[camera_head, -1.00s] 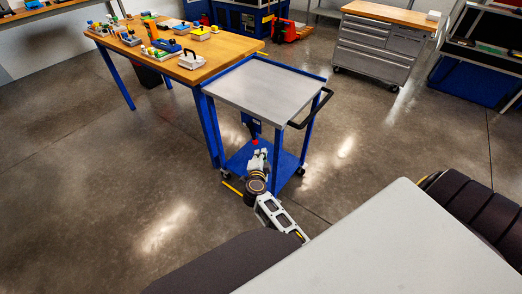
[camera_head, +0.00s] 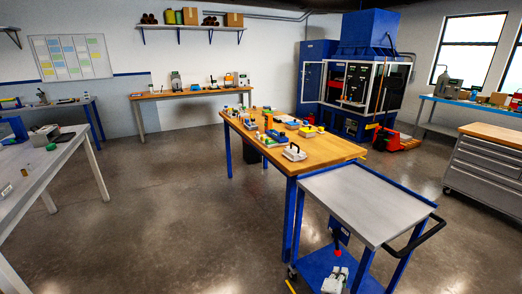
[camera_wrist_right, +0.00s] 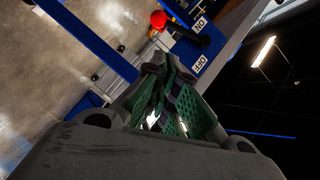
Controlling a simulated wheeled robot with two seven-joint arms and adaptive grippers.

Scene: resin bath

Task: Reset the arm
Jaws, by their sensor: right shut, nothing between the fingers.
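My right gripper (camera_head: 337,273) shows at the bottom edge of the head view, low beside the cart's lower part. In the right wrist view, its green-padded fingers (camera_wrist_right: 164,72) are together with nothing between them. A red-knobbed lever (camera_wrist_right: 158,20) stands just beyond the fingertips in that view, apart from them. The lever is on a blue panel (camera_wrist_right: 222,28) with white ON and OFF labels. The red knob (camera_head: 337,253) also shows small in the head view, under the cart top. My left gripper is out of view.
The blue cart has a bare grey top (camera_head: 365,205) and a black handle (camera_head: 415,240). A wooden workbench (camera_head: 325,152) with several small items adjoins it. A grey table (camera_head: 40,165) stands left and a drawer cabinet (camera_head: 485,170) right. Open floor (camera_head: 170,225) lies left of the cart.

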